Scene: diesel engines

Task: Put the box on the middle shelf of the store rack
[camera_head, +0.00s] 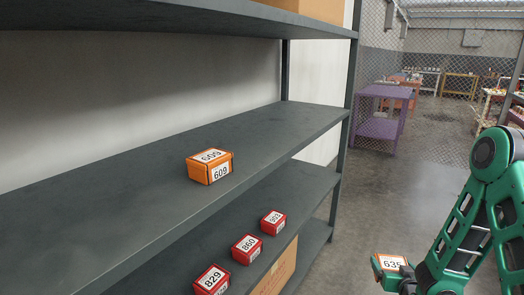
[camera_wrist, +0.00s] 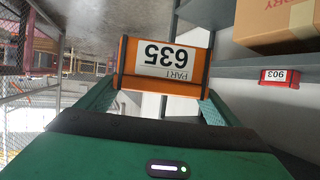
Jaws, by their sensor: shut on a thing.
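My gripper (camera_wrist: 160,95) is shut on an orange box (camera_head: 391,261) with a white label reading 635. The box also shows in the wrist view (camera_wrist: 164,62), its label upside down, between the two green fingers. In the head view the gripper and box are at the lower right, in front of the rack and apart from it. The grey store rack has a shelf (camera_head: 110,180) at mid-height carrying one orange box, 609 (camera_head: 210,167), near its front edge. Most of that shelf is bare.
A lower shelf (camera_head: 310,185) holds red boxes 829 (camera_head: 212,280), 860 (camera_head: 247,249) and a third (camera_head: 273,222). A cardboard carton (camera_head: 276,272) stands beneath. The top shelf (camera_head: 170,14) overhangs. A rack post (camera_head: 346,120) stands at the right end.

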